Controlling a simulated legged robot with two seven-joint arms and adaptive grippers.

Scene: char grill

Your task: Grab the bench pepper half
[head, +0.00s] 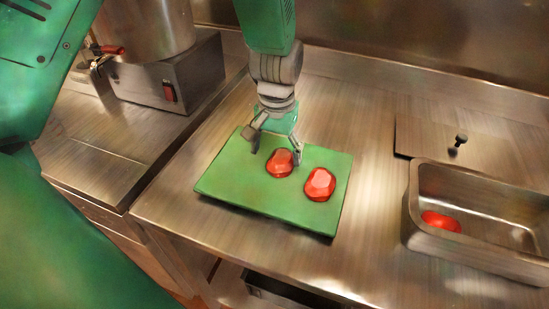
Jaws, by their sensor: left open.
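Two red pepper halves lie on a green board on the steel bench. The left pepper half (279,164) is just below and beside my left gripper, and the right pepper half (319,185) lies apart from it, nearer the board's right side. The green board (230,189) lies flat. My left gripper (275,153) points down over the board, open, with one finger left of the left pepper half and the other close to its right side. I cannot tell whether a finger touches it. My right gripper is not in view.
A steel pan (480,258) at the right holds a red piece (441,221). A flat lid with a black knob (459,141) lies behind it. A steel appliance (165,80) stands at the upper left. The bench between board and pan is clear.

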